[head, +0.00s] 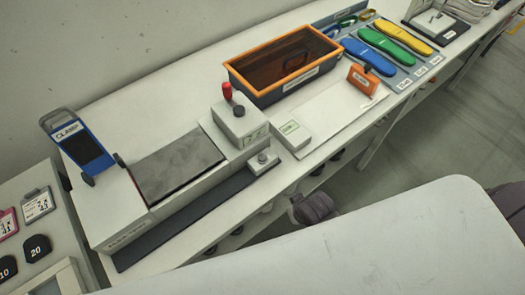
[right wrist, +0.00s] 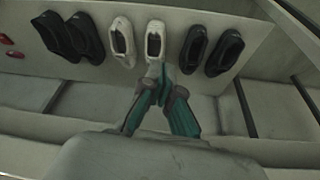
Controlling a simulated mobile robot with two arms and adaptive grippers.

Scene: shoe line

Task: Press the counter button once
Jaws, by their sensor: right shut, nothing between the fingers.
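A small light box with a grey round knob (head: 262,158) sits on a dark strip at the front of the bench in the head view. Behind it stands a larger grey box (head: 238,122) with a red-topped post (head: 227,91) and a small label on its front. A flat white box (head: 291,136) with a green mark lies to the right. I cannot tell which of these is the counter button. My right gripper (right wrist: 157,84) is shut and empty in the right wrist view, pointing toward a row of shoes, away from these boxes. My left gripper is not in view.
An orange-rimmed bin (head: 262,93), an orange tag (head: 362,79) and coloured insoles (head: 385,48) fill the bench's right part. A blue clamp (head: 84,145) stands at left. A white surface (head: 370,245) fills the foreground. Black and white shoes (right wrist: 121,40) line a shelf.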

